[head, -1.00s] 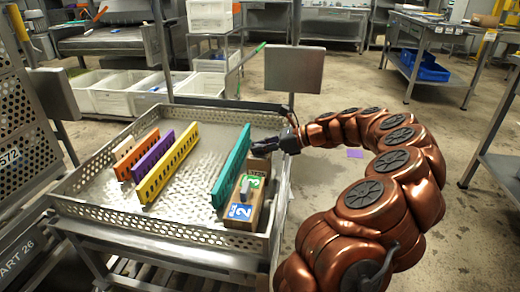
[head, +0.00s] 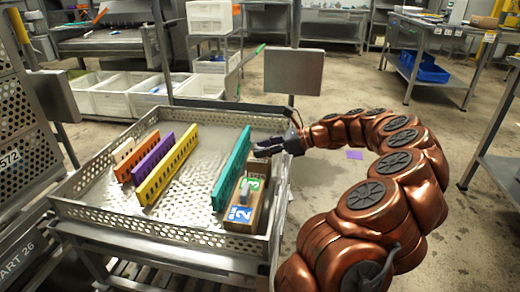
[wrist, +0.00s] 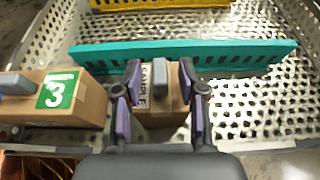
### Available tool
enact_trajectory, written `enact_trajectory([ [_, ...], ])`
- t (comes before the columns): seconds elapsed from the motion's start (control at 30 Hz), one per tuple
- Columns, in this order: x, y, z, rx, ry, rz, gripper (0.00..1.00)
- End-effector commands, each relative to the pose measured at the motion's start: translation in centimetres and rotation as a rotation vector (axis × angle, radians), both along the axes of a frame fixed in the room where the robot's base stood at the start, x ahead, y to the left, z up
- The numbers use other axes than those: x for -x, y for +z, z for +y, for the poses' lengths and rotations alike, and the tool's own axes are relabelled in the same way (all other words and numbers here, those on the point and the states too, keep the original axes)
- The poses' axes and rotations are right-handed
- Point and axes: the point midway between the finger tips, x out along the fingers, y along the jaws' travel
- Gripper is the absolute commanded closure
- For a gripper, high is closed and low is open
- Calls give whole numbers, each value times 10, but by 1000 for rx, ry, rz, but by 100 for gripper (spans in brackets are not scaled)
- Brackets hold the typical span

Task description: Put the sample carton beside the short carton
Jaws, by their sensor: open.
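The brown sample carton (wrist: 172,107), with a vertical SAMPLE label and a grey grip tab, stands in the metal tray beside the teal divider. My gripper (wrist: 160,108) is open, with one finger on each side of the sample carton; contact cannot be told. In the head view my gripper (head: 264,149) is over the tray's right side and mostly hides that carton. A brown carton (wrist: 89,102) with a green 3 label and grey tab stands to the left in the wrist view. It is the nearer carton (head: 250,215) in the head view, with a blue 2 label. No label reading short is legible.
The perforated tray (head: 150,228) has raised walls. A teal divider (head: 230,170) stands close beside the cartons. Yellow (head: 168,165), purple (head: 152,155) and orange (head: 130,163) dividers stand to the left. Tray floor between yellow and teal is clear.

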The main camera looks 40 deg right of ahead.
Motion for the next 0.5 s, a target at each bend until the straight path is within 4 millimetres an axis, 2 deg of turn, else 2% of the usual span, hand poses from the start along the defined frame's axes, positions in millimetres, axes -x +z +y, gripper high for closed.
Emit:
enact_trajectory([
  [0.2, 29, 20, -27, 0, -6, 1, 59],
  [0.5, 63, 37, -58, 2, -4, 1, 59],
])
